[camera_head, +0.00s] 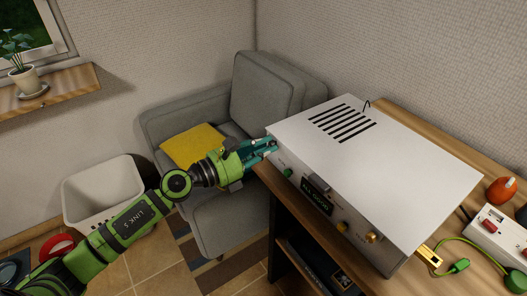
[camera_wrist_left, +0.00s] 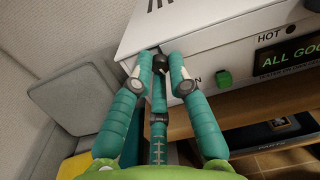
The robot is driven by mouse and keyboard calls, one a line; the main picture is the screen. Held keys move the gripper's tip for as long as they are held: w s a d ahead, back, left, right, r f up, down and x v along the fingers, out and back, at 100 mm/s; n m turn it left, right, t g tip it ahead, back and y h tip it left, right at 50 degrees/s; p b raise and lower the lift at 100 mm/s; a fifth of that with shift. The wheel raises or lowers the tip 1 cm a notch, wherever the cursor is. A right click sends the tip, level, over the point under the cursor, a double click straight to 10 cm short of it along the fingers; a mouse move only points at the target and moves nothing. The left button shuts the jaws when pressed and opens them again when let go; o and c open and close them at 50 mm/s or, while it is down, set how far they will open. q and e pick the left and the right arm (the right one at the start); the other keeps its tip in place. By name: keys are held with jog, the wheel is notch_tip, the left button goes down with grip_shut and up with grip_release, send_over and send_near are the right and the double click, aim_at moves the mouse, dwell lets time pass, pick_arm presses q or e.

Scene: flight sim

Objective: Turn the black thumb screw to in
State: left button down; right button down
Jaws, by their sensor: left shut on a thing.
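The black thumb screw (camera_wrist_left: 160,62) is on the front of a white box-shaped device (camera_wrist_left: 215,42), near its left corner. My left gripper (camera_wrist_left: 160,66) has its teal fingers closed around the screw, one finger on each side. In the head view, my left gripper (camera_head: 271,148) reaches the device's (camera_head: 400,165) left front corner, and its fingers mostly hide the screw there. How far the screw is turned cannot be told. My right gripper is not in view.
The device stands on a wooden desk (camera_head: 497,185). A red-switched power strip (camera_head: 497,238) is at right. A grey armchair (camera_head: 262,95) stands behind my arm, a white bin (camera_head: 103,190) at left.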

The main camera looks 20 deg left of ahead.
pick_arm(q)
jog(key=shift+m+b, duration=0.4)
jog(key=shift+m, duration=1.2)
jog(key=c, duration=1.2)
grip_release()
jog(key=v, duration=1.2)
